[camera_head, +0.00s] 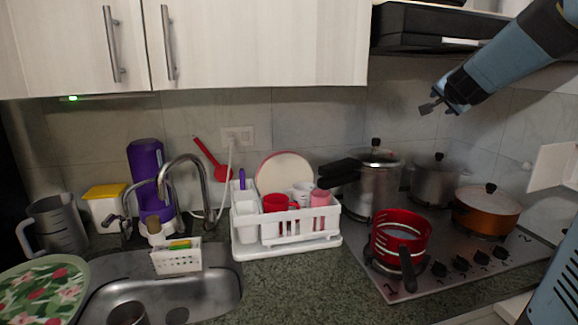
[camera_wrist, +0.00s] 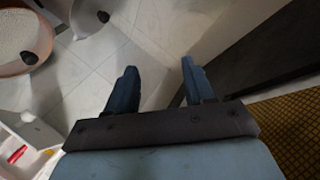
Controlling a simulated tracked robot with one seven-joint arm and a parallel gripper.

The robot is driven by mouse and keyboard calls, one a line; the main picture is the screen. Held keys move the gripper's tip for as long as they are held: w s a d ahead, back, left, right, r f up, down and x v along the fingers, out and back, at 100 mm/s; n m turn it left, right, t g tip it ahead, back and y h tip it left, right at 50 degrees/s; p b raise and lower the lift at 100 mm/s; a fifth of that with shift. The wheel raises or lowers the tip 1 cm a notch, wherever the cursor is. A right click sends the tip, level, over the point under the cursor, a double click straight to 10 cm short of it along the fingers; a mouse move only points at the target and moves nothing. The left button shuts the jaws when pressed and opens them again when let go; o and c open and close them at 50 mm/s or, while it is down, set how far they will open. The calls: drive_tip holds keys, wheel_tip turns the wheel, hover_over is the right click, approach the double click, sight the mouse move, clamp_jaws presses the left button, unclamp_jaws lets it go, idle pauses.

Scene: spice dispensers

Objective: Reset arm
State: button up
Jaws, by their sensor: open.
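My arm reaches in from the upper right of the head view, in front of the range hood. My gripper (camera_head: 441,102) hangs in the air above the stove, pointing down and to the left. In the wrist view my gripper (camera_wrist: 160,82) shows two blue-grey fingers spread apart with nothing between them. It is open and empty, and touches nothing that I can see. No spice dispenser can be made out for certain in either view.
The stove (camera_head: 462,258) holds a red pot (camera_head: 400,238), a pressure cooker (camera_head: 376,188), a grey pot (camera_head: 436,182) and an orange pan (camera_head: 486,212). A white dish rack (camera_head: 290,240) stands left of it, then the sink (camera_head: 215,290). The range hood (camera_head: 430,28) is near my arm.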

drive_tip(key=s+a+f+n+g+y, duration=0.2)
drive_tip(key=s+a+f+n+y, duration=0.15)
drive_tip(key=s+a, duration=0.4)
drive_tip(key=s+a+f+n+g+y, duration=0.1)
drive_tip(key=s+a+f+n+y, duration=0.2)
drive_tip(key=s+a, duration=0.5)
drive_tip(key=s+a+f+n+g+h, duration=0.1)
drive_tip(key=s+f, duration=0.3)
drive_tip(key=s, duration=0.5)
drive_tip(key=s+a+f+n+g+h, duration=0.1)
drive_tip(key=s+f+n+g, duration=0.3)
drive_tip(key=s, duration=0.5)
drive_tip(key=shift+s+a+f+n, duration=0.35)
drive_tip(key=shift+s+a+f, duration=0.1)
drive_tip(key=shift+f, duration=0.2)
drive_tip(key=shift+w+h, duration=0.1)
drive_tip(key=shift+h, duration=0.15)
drive_tip(key=shift+c, duration=0.4)
